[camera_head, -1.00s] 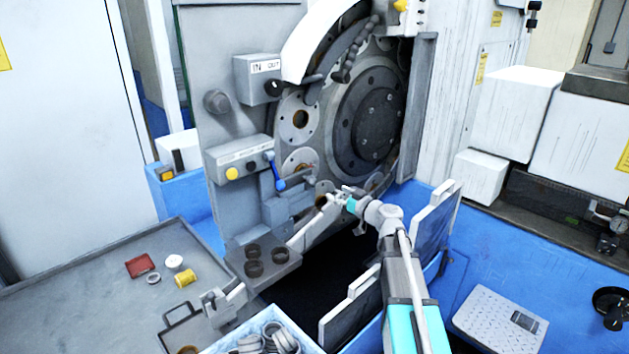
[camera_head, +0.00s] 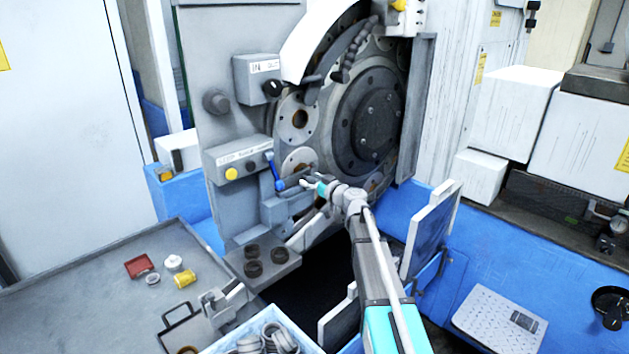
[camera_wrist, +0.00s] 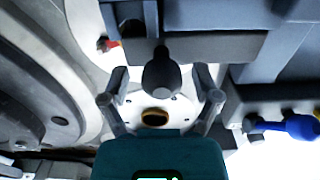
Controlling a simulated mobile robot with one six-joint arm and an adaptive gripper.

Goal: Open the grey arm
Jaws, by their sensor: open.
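The grey arm (camera_head: 293,181) is a dark lever on the front of the grinder, just right of the blue-handled lever (camera_head: 275,172). In the wrist view its rounded dark knob (camera_wrist: 161,76) points toward the camera. My gripper (camera_head: 309,182) is at the end of the grey arm. Its two fingers are spread on either side of the knob, with visible gaps, in the wrist view (camera_wrist: 160,98). The gripper is open and holds nothing. The blue handle (camera_wrist: 292,125) lies right of my fingers. The grey arm's far end is partly hidden.
The large dark grinding disc (camera_head: 372,120) stands right of the gripper. A control box (camera_head: 240,160) is to the left. Below are a shelf with black rings (camera_head: 253,268), a grey table (camera_head: 85,290) and a blue-white bin (camera_head: 232,338). An open panel (camera_head: 432,230) stands right of my arm.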

